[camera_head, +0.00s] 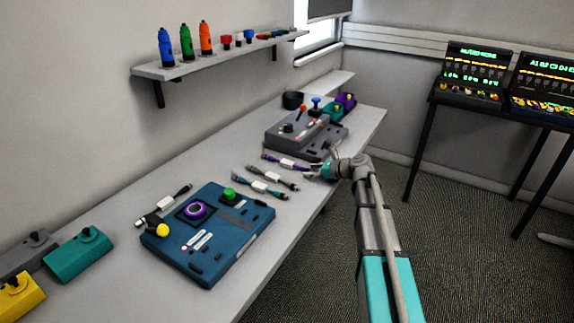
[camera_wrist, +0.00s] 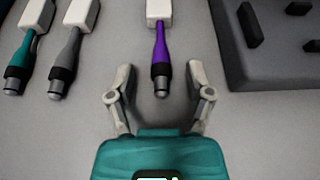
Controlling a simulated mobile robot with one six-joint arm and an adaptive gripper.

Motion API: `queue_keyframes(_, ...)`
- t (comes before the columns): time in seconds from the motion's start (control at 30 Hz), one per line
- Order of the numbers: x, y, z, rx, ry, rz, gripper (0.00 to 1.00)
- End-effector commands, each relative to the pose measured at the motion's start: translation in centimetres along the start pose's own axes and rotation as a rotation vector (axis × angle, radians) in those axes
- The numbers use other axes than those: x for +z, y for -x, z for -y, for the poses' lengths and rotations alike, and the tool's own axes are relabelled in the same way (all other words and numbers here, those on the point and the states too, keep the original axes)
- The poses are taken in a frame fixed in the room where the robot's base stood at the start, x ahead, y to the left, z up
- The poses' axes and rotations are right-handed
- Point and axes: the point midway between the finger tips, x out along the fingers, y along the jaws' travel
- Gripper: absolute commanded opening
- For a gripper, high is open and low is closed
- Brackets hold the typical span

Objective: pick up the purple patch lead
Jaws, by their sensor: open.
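The purple patch lead (camera_head: 288,162) lies on the grey bench between the grey lead and the dark grey control box. In the wrist view the purple lead (camera_wrist: 161,55) points toward me, with a white block at its far end and a black and metal plug at its near end. My gripper (camera_head: 322,167) is low over the bench at the near end of this lead. In the wrist view my gripper (camera_wrist: 158,78) is open, with its two fingers on either side of the plug. I see a gap between each finger and the plug.
A grey lead (camera_wrist: 68,50) and a teal lead (camera_wrist: 25,50) lie left of my gripper. The dark grey control box (camera_wrist: 270,60) is close on the right. A blue control box (camera_head: 240,240) sits nearer on the bench (camera_head: 120,275). A shelf (camera_head: 190,67) hangs above.

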Motion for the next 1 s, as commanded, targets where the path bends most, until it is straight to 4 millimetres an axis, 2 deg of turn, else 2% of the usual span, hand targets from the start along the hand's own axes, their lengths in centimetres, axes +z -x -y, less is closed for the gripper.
queue_keyframes(0.1,0.00,0.00,-0.01,0.000,0.000,0.000,0.65)
queue_keyframes(0.4,0.00,-0.01,-0.01,0.000,0.000,0.000,0.10)
queue_keyframes(0.47,0.00,-0.01,-0.01,0.000,0.000,0.000,0.00)
queue_keyframes(1.0,0.31,0.13,-0.01,0.000,0.000,0.000,0.00)
